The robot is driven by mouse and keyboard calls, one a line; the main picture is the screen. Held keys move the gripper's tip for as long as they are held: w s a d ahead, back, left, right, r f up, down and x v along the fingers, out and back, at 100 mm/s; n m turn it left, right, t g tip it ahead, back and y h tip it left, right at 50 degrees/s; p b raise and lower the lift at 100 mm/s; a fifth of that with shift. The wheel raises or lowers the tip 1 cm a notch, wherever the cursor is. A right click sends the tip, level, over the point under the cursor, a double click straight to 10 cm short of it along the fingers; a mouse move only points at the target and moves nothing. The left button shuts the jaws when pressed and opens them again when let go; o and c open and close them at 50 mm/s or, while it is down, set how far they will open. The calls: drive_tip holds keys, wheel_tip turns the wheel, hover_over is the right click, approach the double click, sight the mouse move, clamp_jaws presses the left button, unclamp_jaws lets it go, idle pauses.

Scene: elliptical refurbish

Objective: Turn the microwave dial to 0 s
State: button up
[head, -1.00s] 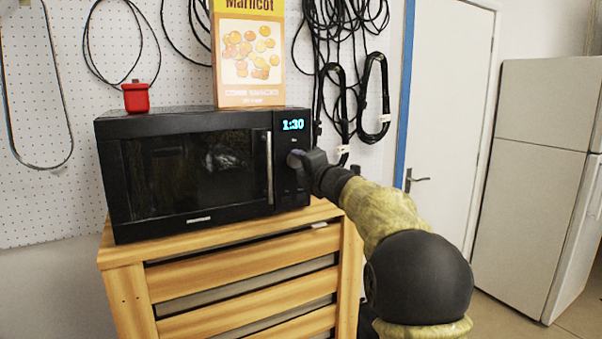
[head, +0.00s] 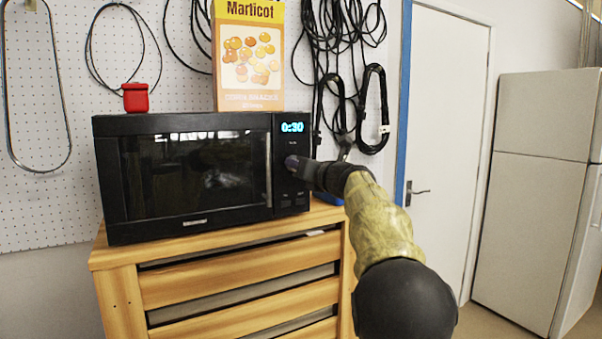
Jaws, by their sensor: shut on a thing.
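The black microwave (head: 190,175) stands on a wooden cabinet, its door closed. Its display (head: 292,128) reads 0:30 in blue digits. The dial (head: 291,162) sits below the display on the right-hand control panel, partly covered by my gripper. My gripper (head: 297,164) reaches in from the right and is shut on the dial. The fingers are small and dark against the black panel, so their exact grip is hard to make out.
A wooden cabinet (head: 245,283) carries the microwave. A red pot (head: 135,97) and a Marlicot box (head: 249,55) stand on top of the microwave. Black cables (head: 345,40) hang on the pegboard wall behind. A white door (head: 445,130) and a fridge (head: 540,200) are at the right.

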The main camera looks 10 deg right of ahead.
drive_tip(key=n, duration=0.2)
drive_tip(key=n+b, duration=0.1)
drive_tip(key=n, duration=0.1)
drive_tip(key=n+b, duration=0.1)
drive_tip(key=shift+f+n, duration=0.25)
drive_tip(key=shift+n, duration=0.15)
drive_tip(key=o, duration=1)
drive_tip(key=shift+r, duration=0.1)
drive_tip(key=shift+r, duration=0.1)
drive_tip(key=b+v, duration=0.2)
drive_tip(key=v, duration=0.6)
drive_tip(key=b+v, duration=0.2)
drive_tip(key=v, duration=0.7)
drive_tip(key=shift+s+d+r, duration=0.15)
drive_tip(key=shift+r, duration=0.1)
